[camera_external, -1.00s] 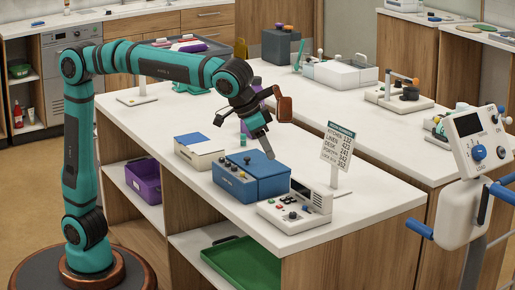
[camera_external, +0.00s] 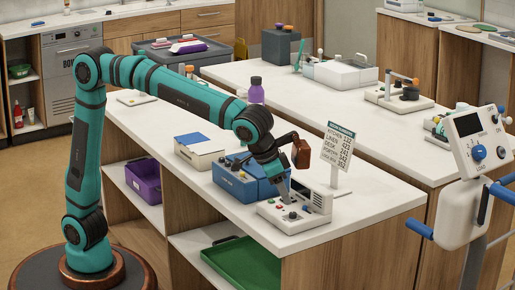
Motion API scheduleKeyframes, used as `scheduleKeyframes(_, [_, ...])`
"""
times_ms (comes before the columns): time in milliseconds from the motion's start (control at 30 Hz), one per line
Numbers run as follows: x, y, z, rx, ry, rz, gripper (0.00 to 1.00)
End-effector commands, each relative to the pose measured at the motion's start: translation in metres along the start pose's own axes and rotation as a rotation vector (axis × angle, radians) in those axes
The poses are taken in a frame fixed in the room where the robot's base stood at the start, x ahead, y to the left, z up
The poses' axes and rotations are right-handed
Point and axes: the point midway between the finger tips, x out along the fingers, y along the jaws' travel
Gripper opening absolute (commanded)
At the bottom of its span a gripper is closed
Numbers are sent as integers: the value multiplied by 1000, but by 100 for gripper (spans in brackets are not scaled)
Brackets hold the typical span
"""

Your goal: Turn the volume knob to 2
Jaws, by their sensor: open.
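A white desk unit (camera_external: 279,225) with a slatted block stands at the right front corner of the counter. Its sloped panel carries a red button (camera_external: 279,204) and a small dark knob (camera_external: 292,215); markings are too small to read, so I cannot tell if this is the volume knob. My gripper (camera_external: 285,194) is open and empty, pointing down just above or at the back of this panel. It partly hides the unit, and I cannot tell whether it touches anything.
A blue box (camera_external: 233,184) with several knobs stands close to the left of the white unit. A sign with a printed list (camera_external: 338,148) stands behind it. A purple bottle (camera_external: 256,91) is farther back. A white device with a blue knob (camera_external: 479,153) stands at the far right.

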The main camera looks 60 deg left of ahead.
Motion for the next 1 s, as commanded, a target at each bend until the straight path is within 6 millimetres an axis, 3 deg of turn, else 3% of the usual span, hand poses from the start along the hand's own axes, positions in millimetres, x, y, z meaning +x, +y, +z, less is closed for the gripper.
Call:
scheduleKeyframes(100, [22, 0, 0, 1, -2, -2, 40])
scheduleKeyframes(333, [48, 0, 0, 1, -1, -1, 40])
scheduleKeyframes(767, [56, 0, 0, 0, 0, 0, 40])
scheduleKeyframes(1000, [56, 0, 0, 0, 0, 0, 0])
